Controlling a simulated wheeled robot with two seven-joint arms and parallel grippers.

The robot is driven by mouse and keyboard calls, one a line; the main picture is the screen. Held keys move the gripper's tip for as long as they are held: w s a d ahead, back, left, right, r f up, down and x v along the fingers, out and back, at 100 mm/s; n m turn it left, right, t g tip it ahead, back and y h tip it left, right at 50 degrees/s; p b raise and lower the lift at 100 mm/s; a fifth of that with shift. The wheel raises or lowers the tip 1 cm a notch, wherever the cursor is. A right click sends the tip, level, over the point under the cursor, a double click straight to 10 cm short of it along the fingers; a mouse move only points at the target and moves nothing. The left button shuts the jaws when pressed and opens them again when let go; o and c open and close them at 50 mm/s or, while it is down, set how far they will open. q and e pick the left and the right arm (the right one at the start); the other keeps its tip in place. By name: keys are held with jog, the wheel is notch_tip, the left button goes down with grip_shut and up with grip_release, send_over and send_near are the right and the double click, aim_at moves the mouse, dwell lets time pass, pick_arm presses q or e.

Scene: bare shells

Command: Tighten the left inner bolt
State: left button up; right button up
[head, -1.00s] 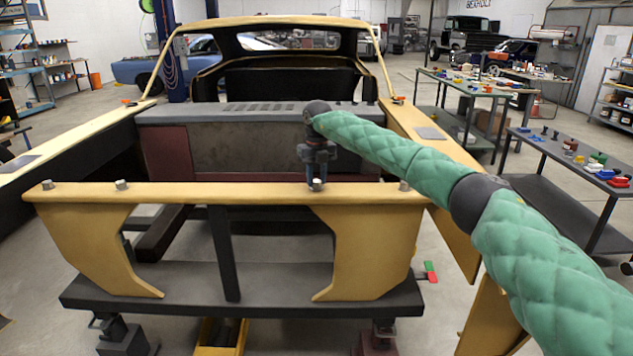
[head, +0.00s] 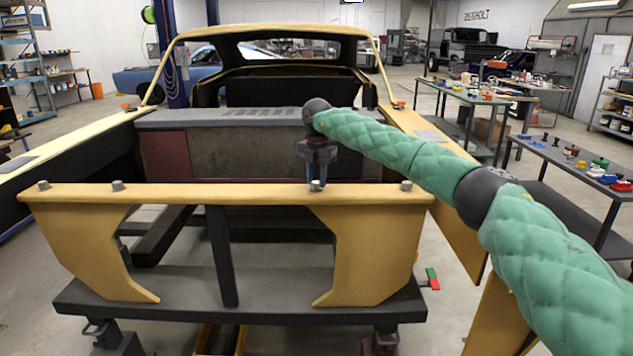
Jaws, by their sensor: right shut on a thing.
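The tan crossbar (head: 220,196) has grey bolts standing along its top edge. They are an outer left bolt (head: 43,186), an inner left bolt (head: 117,185), an inner right bolt (head: 316,186) and an outer right bolt (head: 406,186), as seen in the picture. My right gripper (head: 316,182) points straight down, shut on the inner right bolt, with its fingers partly hiding it. The inner left bolt in the picture has no gripper near it. My left gripper is not in view.
The crossbar belongs to a tan car shell on a dark stand (head: 270,310). A grey firewall panel (head: 265,150) stands behind my right gripper. Workbenches with small coloured parts (head: 575,155) stand at the right. The space above the crossbar's left half is clear.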

jog(key=shift+r+m, duration=0.15)
jog(key=shift+m, duration=0.35)
jog(key=m+b, duration=0.1)
jog(key=m, duration=0.3)
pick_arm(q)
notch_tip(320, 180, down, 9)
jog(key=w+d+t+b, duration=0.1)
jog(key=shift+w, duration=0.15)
pick_arm(e)
jog(key=shift+a+r+m, duration=0.1)
jog(key=shift+m, duration=0.9)
jog(key=o, duration=1)
jog(key=shift+a, duration=0.15)
